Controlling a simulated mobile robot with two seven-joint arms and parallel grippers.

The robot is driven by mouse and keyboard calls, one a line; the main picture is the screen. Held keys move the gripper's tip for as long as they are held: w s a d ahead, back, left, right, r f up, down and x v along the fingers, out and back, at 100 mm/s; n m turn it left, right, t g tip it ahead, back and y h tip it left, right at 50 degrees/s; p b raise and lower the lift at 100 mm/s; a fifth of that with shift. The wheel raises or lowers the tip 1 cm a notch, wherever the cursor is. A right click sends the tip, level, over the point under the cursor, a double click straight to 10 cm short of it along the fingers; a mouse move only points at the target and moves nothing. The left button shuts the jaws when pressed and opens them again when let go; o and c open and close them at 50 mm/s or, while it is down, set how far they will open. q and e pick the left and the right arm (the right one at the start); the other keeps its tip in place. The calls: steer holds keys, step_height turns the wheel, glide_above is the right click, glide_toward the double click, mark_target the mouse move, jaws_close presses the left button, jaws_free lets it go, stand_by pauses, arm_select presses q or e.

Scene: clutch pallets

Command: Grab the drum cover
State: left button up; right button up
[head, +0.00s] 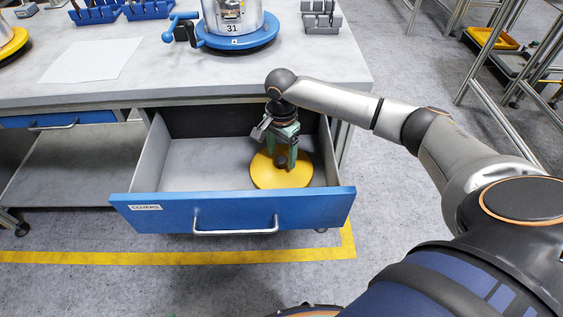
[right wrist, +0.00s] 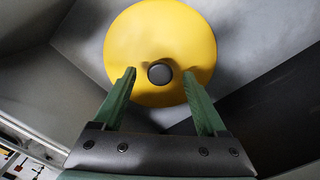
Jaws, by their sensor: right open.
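The drum cover is a round yellow disc (head: 268,176) lying in the right part of the open drawer (head: 181,178) labelled "COVERS". In the right wrist view the yellow cover (right wrist: 160,40) shows a dark round knob (right wrist: 160,74) at its middle. My right gripper (head: 284,162) is inside the drawer, above the cover. In the right wrist view its green fingers (right wrist: 160,82) are apart, with the knob between them in the picture. The fingers do not appear to press on the knob. My left gripper is not in view.
A drum marked 31 (head: 232,28) stands on a blue round base (head: 238,38) on the grey table (head: 180,75) above the drawer. The drawer's blue front (head: 235,212) and side walls surround the gripper. The drawer's left part is empty.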

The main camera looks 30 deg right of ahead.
steer(key=shift+f, duration=0.6)
jaws_close()
